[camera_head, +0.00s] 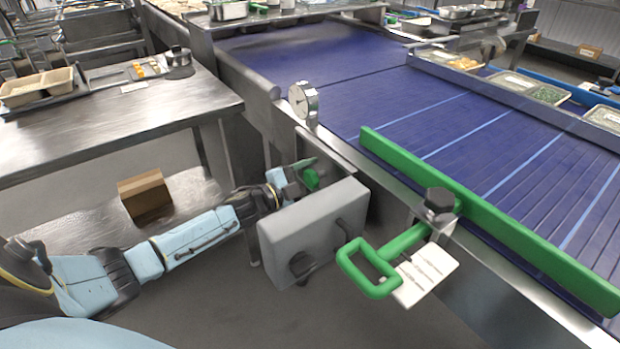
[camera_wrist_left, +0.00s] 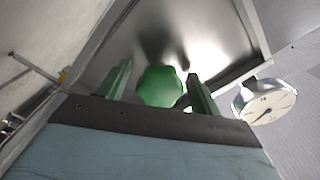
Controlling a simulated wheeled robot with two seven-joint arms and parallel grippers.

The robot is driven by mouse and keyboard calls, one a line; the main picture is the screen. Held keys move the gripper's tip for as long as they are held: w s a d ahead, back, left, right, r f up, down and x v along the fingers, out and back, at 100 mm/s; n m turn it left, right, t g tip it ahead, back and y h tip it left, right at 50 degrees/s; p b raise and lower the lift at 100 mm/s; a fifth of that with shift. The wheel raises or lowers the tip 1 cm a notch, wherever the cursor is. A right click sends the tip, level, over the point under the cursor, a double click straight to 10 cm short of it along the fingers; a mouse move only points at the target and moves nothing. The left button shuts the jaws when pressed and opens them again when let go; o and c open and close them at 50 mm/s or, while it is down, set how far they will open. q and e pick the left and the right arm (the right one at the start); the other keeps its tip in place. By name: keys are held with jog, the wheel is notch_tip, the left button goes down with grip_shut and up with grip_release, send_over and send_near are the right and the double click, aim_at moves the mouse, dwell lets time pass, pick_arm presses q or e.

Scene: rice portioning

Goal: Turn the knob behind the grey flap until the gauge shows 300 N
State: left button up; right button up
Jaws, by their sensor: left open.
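The grey flap (camera_head: 312,228) stands out from the conveyor's side in the head view, with dark handles on its face. The green knob (camera_head: 311,179) shows behind it. My left gripper (camera_head: 302,172) is behind the flap at the knob, partly hidden by it. In the left wrist view the knob (camera_wrist_left: 161,86) lies between the two green fingers of the left gripper (camera_wrist_left: 158,88), which is open with gaps on both sides. The round gauge (camera_head: 304,103) sits on the conveyor edge above; it also shows in the left wrist view (camera_wrist_left: 265,101), its numbers too small to read. My right gripper is out of view.
A green rail (camera_head: 480,215) runs along the blue belt (camera_head: 340,60). A green handle (camera_head: 370,267) with a white tag (camera_head: 427,274) sticks out right of the flap. A cardboard box (camera_head: 145,195) sits on a low shelf left of my forearm.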

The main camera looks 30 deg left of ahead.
aim_at(308, 180)
pick_arm(q)
jog(key=shift+s+a, duration=0.2)
jog(key=shift+s, duration=0.25)
jog(key=p+v, duration=0.1)
jog(key=v, duration=0.3)
jog(key=shift+s+a, duration=0.1)
jog(key=shift+s, duration=0.05)
jog(key=p+v, duration=0.2)
jog(key=v, duration=0.6)
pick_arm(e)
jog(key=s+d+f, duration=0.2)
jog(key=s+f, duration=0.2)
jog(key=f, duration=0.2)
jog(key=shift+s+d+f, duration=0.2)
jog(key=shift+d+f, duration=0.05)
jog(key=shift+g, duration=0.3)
